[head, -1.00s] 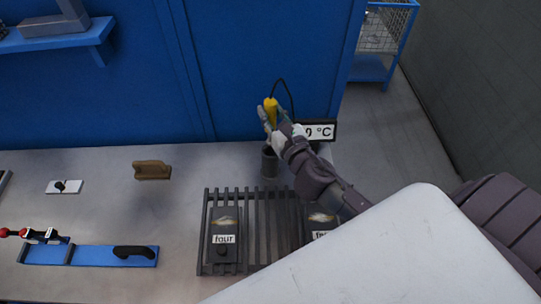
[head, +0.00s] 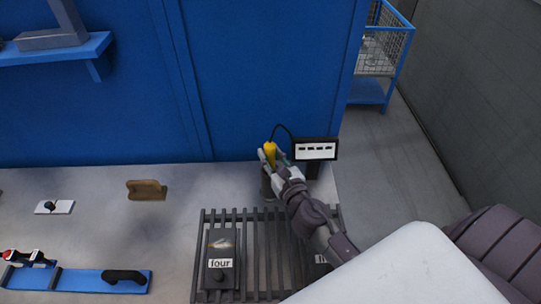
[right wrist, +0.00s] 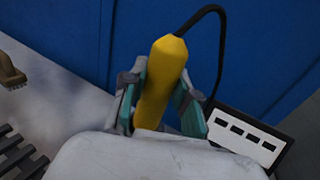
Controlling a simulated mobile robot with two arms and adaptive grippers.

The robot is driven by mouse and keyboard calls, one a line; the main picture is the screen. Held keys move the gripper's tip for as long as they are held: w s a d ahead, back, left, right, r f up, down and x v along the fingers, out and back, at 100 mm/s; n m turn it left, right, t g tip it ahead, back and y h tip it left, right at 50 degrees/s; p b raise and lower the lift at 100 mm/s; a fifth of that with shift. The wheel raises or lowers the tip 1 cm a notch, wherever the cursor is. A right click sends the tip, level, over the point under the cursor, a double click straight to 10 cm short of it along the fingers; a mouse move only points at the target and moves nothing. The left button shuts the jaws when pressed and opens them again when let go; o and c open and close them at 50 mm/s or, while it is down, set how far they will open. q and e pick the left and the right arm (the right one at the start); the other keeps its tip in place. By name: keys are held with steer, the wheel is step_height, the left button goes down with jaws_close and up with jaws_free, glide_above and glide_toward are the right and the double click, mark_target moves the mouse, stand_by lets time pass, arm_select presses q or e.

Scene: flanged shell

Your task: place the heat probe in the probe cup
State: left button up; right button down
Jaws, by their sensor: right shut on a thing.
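The heat probe has a yellow handle (head: 270,150) with a black cable. My right gripper (head: 269,163) is shut on the handle, which stands roughly upright. The right wrist view also shows the yellow handle (right wrist: 161,83) between the two teal finger pads. The probe cup (head: 267,188) is a dark cylinder on the table, directly below the gripper in the head view. The probe's lower end is hidden by the gripper, so I cannot tell whether its tip is inside the cup. My left gripper is not in view.
A display (head: 316,149) showing several dashes stands just right of the probe. A dark slatted grill (head: 262,245) with a labelled block (head: 221,262) lies in front of the cup. A brown brush (head: 147,190) lies left. The blue wall (head: 260,80) is close behind.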

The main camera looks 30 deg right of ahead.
steer(key=shift+f, duration=0.1)
steer(key=c, duration=0.9)
jaws_free()
steer(key=shift+r, duration=0.2)
steer(key=s+b, duration=0.1)
steer(key=s, duration=0.3)
steer(key=s+b, duration=0.2)
steer(key=s, duration=0.2)
steer(key=s+b, duration=0.1)
steer(key=s, duration=0.3)
steer(key=shift+a, duration=0.35)
steer(key=shift+f, duration=0.1)
